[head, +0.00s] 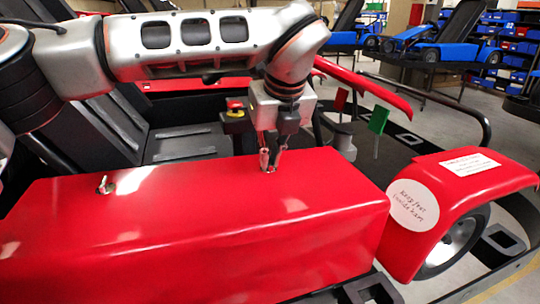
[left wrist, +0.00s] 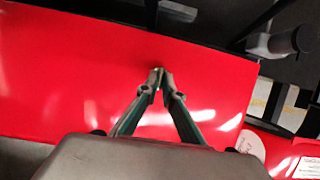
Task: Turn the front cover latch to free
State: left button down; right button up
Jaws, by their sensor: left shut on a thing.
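The red front cover (head: 190,225) spans the lower left of the head view and fills much of the left wrist view (left wrist: 70,80). My left gripper (head: 270,160) comes down from above at the cover's far edge, right of its middle. In the left wrist view its fingertips (left wrist: 160,84) are closed together on a small, pale metallic front cover latch (left wrist: 158,74), mostly hidden by the fingers. Its exact angle cannot be told. Another small metal latch (head: 104,186) stands on the cover's left part, apart from the gripper. My right gripper is not in view.
A green flag (head: 378,120) and a red fender (head: 455,190) with white labels are to the right. Black seats (head: 185,145) lie behind. Blue karts (head: 440,45) stand far back.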

pick_arm(q)
jog(key=shift+r, duration=0.1)
jog(key=c, duration=2.2)
grip_release()
jog(key=v, duration=1.2)
jog(key=shift+d, duration=0.1)
